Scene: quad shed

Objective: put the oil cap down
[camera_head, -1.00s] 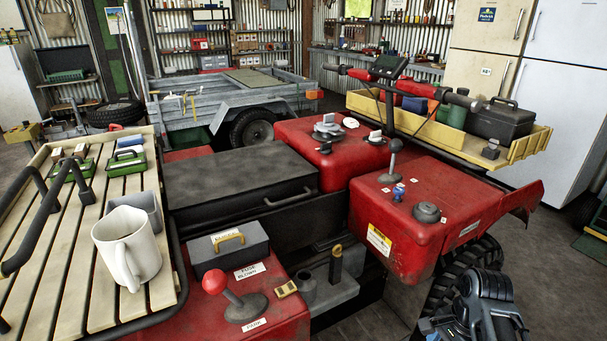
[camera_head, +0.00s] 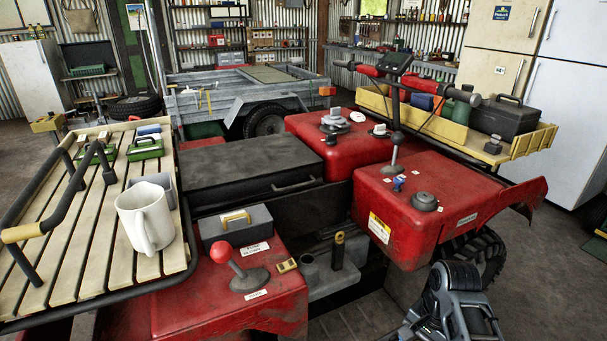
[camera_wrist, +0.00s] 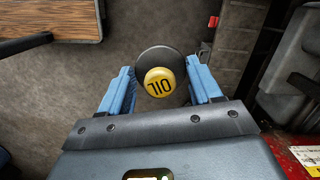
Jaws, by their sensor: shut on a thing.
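The oil cap (camera_wrist: 158,84) shows in the wrist view as a dark round disc with a yellow top marked OIL. My gripper (camera_wrist: 163,80) has its two blue fingers on either side of the cap and is shut on it. Brown-grey floor shows beyond the cap, which is held above it. In the head view my arm is at the lower right edge, and neither the fingers nor the held cap can be made out there.
A red quad body (camera_head: 425,200) fills the middle right. A slatted rack (camera_head: 75,240) on the left carries a white mug (camera_head: 145,217) and green boxes. A grey toolbox (camera_head: 235,225) and red-knobbed lever (camera_head: 221,252) stand nearby. A wooden surface (camera_wrist: 50,18) shows top left in the wrist view.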

